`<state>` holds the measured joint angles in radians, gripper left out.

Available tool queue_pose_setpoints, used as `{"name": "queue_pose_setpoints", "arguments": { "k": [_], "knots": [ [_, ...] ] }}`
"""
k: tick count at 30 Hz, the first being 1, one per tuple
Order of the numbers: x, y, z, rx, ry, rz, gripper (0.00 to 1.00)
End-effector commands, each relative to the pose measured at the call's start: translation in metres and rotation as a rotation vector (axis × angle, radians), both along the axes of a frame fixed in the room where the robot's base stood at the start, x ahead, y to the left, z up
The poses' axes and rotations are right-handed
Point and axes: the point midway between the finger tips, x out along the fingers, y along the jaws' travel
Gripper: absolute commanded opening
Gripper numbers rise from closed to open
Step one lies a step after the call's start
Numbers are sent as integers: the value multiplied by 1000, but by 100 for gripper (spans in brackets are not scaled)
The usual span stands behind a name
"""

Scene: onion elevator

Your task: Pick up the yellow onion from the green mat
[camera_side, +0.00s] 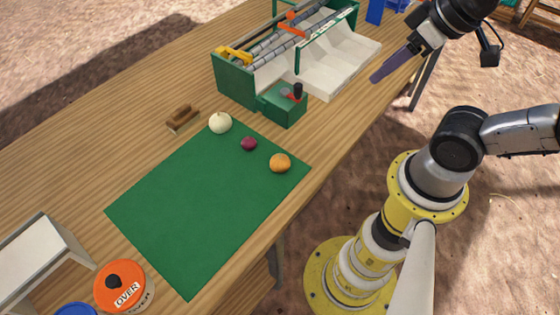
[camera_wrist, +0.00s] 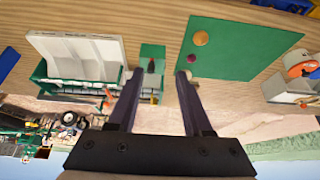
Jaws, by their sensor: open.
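The yellow onion (camera_side: 280,163) sits on the green mat (camera_side: 190,210) near its right corner in the side view. It also shows in the wrist view as an orange-yellow ball (camera_wrist: 201,38) near the mat's top left. A small purple onion (camera_side: 249,143) and a larger white onion (camera_side: 220,123) lie along the same edge of the mat. My gripper (camera_side: 378,77) is up at the upper right in the side view, well apart from the onions. In the wrist view its two dark fingers (camera_wrist: 160,75) are spread with nothing between them.
A green and white elevator machine (camera_side: 275,65) with a green control box (camera_side: 285,105) stands behind the mat. A wooden brush-like object (camera_side: 181,118) lies beside the mat. An orange-lidded "OVER" container (camera_side: 119,286) and a white stand (camera_side: 40,260) are at the front left.

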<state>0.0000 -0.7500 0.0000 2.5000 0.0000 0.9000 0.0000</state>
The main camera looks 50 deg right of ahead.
Motion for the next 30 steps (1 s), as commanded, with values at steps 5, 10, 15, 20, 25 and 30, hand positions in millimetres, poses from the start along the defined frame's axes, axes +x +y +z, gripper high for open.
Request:
{"name": "queue_pose_setpoints", "arguments": {
  "k": [5, 10, 15, 20, 25, 30],
  "knots": [
    [0, 0, 0, 0, 0, 0, 50],
    [0, 0, 0, 0, 0, 0, 50],
    [0, 0, 0, 0, 0, 0, 59],
    [0, 0, 0, 0, 0, 0, 73],
    [0, 0, 0, 0, 0, 0, 73],
    [-1, 0, -1, -41, 8, 79, 73]
  ]
}}
